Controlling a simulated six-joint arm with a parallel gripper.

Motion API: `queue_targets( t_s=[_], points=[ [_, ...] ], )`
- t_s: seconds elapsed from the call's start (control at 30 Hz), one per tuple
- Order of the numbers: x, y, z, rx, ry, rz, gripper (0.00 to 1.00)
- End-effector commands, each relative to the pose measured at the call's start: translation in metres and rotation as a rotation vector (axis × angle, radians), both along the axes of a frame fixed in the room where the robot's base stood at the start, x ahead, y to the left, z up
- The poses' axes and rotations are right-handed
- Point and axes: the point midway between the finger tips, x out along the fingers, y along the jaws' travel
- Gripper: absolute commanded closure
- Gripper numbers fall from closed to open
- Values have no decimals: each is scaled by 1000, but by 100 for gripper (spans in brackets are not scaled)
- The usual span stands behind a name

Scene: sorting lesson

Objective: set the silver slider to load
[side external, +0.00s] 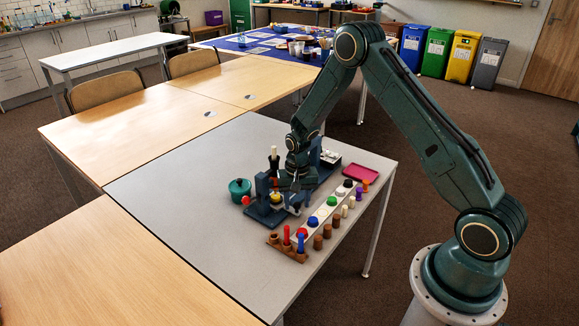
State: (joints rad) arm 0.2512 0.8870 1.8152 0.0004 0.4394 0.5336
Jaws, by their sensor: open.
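A dark blue fixture (262,214) stands on the grey table (190,190), with upright parts and small pale and yellow pieces on it. My gripper (287,184) is low over the fixture, pointing down between its uprights. It is open, but its fingertips are small and partly lost against the dark fixture. I cannot make out the silver slider or a load mark; they are too small or hidden by the fixture and my gripper. I cannot tell whether my gripper touches anything.
A white strip (325,214) with coloured round pieces runs right of the fixture, beside several small pegs. A wooden block (288,249) with red and blue pegs stands in front. A green pot (240,190) is left, a magenta tray (361,173) right. The table's left part is clear.

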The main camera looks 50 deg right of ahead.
Motion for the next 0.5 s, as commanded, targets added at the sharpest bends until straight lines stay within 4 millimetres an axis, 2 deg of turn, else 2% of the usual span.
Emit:
queue_targets(
  t_s=[0.2, 0.27, 0.43, 0.5],
  points=[
    [0, 0, 0, 0, 0, 0, 57],
    [0, 0, 0, 0, 0, 0, 67],
    [0, 0, 0, 0, 0, 0, 100],
    [0, 0, 0, 0, 0, 0, 100]
  ],
)
